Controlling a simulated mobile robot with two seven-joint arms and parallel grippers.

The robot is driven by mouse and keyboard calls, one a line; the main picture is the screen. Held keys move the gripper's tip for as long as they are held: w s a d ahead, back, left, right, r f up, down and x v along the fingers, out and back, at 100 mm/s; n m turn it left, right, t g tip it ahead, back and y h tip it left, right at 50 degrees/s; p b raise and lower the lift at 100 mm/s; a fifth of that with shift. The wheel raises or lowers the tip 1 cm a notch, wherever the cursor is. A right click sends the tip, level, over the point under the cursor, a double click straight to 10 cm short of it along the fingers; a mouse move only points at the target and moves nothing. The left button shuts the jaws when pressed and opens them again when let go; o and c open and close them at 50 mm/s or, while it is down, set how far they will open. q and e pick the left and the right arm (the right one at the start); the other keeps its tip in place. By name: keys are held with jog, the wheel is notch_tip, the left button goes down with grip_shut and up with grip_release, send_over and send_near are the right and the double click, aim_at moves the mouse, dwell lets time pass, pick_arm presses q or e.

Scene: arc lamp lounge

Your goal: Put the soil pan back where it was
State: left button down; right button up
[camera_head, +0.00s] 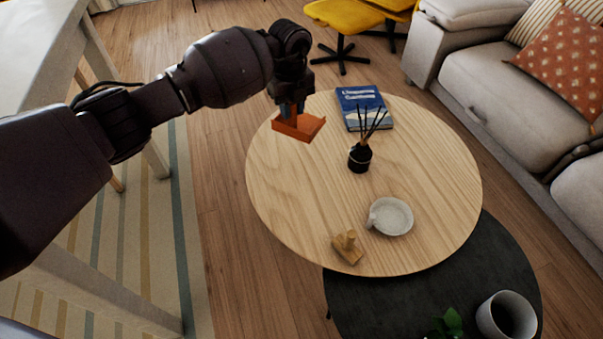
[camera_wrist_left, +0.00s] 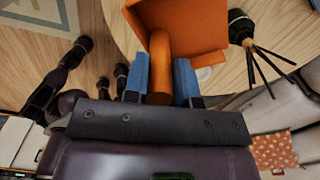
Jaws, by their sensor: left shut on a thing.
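The soil pan (camera_head: 299,127) is an orange, scoop-like pan. My left gripper (camera_head: 291,108) is shut on its handle and holds it over the far left part of the round wooden table (camera_head: 290,190). I cannot tell whether the pan touches the tabletop. In the left wrist view the pan (camera_wrist_left: 190,25) is large at the top, and its rounded handle sits between the blue fingertips of the left gripper (camera_wrist_left: 160,80). My right gripper is not in view.
A blue book (camera_head: 363,107) and a dark reed diffuser (camera_head: 360,158) stand right of the pan. A pale dish (camera_head: 391,216) and a small wooden object (camera_head: 347,250) sit nearer. A lower dark table (camera_head: 400,300) holds a pot (camera_head: 505,316). A sofa (camera_head: 500,85) is at right.

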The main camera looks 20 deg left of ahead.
aim_at(292, 130)
pick_arm(q)
jog(key=shift+w+f+n, duration=0.1)
jog(key=shift+f+n, duration=0.2)
jog(key=shift+f, duration=0.05)
notch_tip(292, 130, down, 7)
jog(key=shift+r+b, duration=0.2)
jog(key=shift+b, duration=1)
notch_tip(292, 130, down, 13)
jog(key=b, duration=0.5)
jog(key=shift+f, duration=0.2)
jog(key=shift+r, duration=0.15)
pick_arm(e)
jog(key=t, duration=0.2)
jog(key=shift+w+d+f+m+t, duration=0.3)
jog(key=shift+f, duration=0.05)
